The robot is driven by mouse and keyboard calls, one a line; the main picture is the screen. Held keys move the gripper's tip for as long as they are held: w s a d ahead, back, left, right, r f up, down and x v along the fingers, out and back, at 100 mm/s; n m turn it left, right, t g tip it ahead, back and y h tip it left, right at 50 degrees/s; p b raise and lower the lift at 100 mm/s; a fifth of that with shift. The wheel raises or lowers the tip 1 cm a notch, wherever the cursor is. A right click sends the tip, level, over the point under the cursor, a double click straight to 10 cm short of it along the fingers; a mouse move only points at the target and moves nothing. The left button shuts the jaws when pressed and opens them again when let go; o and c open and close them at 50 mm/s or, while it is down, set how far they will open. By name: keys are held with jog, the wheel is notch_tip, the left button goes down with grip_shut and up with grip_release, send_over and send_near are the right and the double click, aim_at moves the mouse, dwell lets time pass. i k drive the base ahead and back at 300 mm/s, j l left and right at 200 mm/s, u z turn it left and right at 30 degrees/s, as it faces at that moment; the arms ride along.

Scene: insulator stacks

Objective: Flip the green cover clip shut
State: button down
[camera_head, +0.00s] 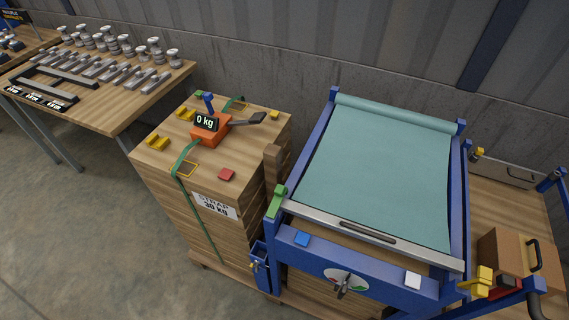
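The green clip (277,201) is at the front left corner of the blue frame, by the left end of the metal bar. It looks raised and tilted, but I cannot tell whether it is fastened over the bar. The teal cover (375,170) is spread over the blue frame (315,150) from a roll at the back. Its front edge meets the metal bar (420,250), which has a dark handle slot. My gripper is not in view.
A strapped wooden stack (165,195) with an orange ratchet (212,130) reading 0 kg stands close to the left. A brown post (272,165) rises beside the clip. A brown box (515,262) and yellow clamp (482,281) are at right. Open concrete floor (85,240) lies lower left.

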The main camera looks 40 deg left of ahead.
aim_at(280, 190)
jog(key=i+j+u, duration=0.1)
jog(key=u, duration=1.3)
jog(key=i+l+u, duration=0.15)
jog(key=i, duration=0.2)
